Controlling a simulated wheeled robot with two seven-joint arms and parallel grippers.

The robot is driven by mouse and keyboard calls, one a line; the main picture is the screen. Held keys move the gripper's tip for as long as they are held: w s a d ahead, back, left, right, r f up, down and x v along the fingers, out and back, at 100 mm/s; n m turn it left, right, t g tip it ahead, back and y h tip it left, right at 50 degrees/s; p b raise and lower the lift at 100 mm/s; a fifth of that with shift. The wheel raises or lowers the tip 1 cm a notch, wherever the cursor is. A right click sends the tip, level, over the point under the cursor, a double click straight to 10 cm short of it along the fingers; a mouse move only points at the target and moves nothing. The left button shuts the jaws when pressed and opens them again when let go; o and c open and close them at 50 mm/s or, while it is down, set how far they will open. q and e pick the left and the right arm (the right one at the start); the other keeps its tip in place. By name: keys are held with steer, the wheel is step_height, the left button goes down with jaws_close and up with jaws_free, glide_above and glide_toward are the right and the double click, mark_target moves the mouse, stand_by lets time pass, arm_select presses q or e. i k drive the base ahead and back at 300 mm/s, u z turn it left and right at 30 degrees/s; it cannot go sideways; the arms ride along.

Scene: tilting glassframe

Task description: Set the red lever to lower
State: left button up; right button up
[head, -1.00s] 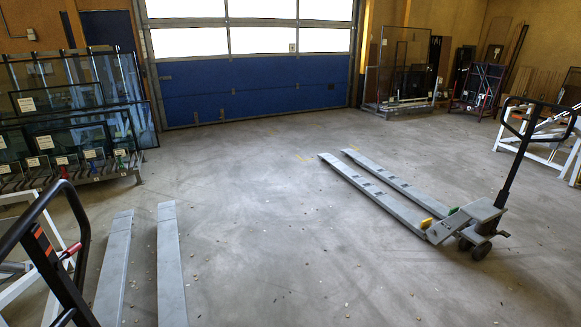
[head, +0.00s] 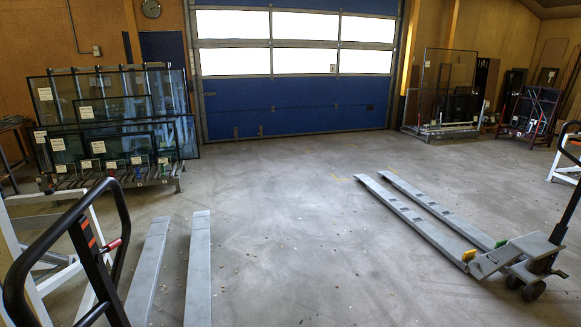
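The near truck's two grey forks (head: 198,270) lie on the floor, pointing away. Its base is cut off by the bottom edge. Neither of my grippers is in view.
A second pallet truck (head: 418,215) stands at the right with its forks pointing back left. A rack of glass panes (head: 118,125) stands at the back left, and a white frame (head: 70,275) is beside the near truck. The middle floor is clear.

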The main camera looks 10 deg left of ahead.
mark_target(116, 242)
steer(key=u, duration=2.2)
steer(key=i, duration=0.25)
steer(key=z, duration=0.3)
